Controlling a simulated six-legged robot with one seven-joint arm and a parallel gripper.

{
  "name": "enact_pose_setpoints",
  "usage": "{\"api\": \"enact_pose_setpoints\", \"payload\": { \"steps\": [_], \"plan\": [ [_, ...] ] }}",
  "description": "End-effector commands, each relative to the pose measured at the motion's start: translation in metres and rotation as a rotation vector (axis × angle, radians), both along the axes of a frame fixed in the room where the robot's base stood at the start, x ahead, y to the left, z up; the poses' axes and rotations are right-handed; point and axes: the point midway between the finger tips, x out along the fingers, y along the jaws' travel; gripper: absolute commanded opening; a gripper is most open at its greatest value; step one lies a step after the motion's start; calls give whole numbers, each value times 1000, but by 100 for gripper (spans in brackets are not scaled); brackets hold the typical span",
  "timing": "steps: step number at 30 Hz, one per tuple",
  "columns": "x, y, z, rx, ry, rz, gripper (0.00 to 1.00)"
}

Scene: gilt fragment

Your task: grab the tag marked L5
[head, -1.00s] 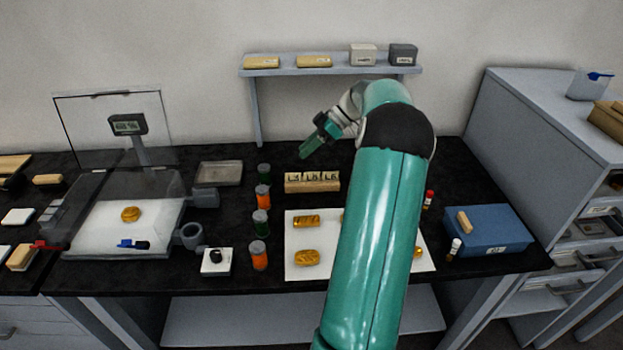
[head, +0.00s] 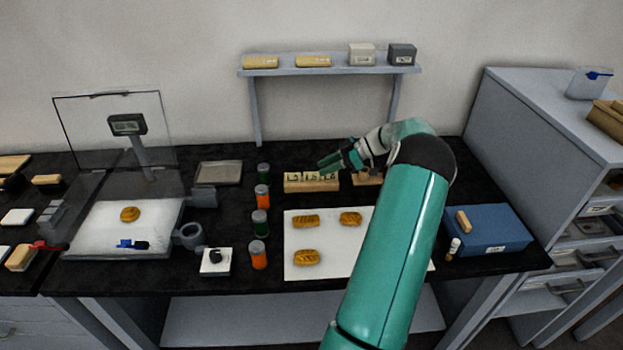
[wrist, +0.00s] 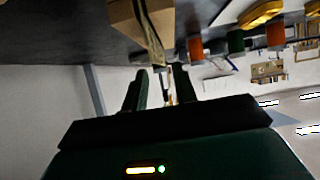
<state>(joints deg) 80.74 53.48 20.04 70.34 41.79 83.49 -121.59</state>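A wooden holder (head: 312,186) stands on the black bench with a row of small pale tags (head: 312,176) upright in it. Their dark markings are too small for me to tell surely which one reads L5. My gripper (head: 325,163) is just above and behind the right part of the row. In the wrist view, which looks upside down, the holder (wrist: 124,14) is at the top with a thin tag (wrist: 151,36) seen nearly edge-on. My two dark green fingers (wrist: 158,75) are apart near that tag. I cannot tell whether they touch it.
A second wooden block (head: 367,180) is right of the holder. Several green and orange jars (head: 262,195) stand to the left. A white sheet (head: 330,267) with gold pieces lies in front. A wall shelf (head: 330,71) is behind and above.

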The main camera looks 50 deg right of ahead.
Motion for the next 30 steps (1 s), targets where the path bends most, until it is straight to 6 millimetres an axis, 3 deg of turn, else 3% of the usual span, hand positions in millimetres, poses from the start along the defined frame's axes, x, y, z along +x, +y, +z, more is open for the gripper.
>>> {"api": "enact_pose_setpoints", "payload": {
  "steps": [12,20,25,30],
  "plan": [
    [32,30,-21,0,0,1,28],
    [36,33,-23,0,0,-1,28],
    [36,33,-23,1,1,0,0],
    [36,33,-23,0,1,0,0]
  ]
}}
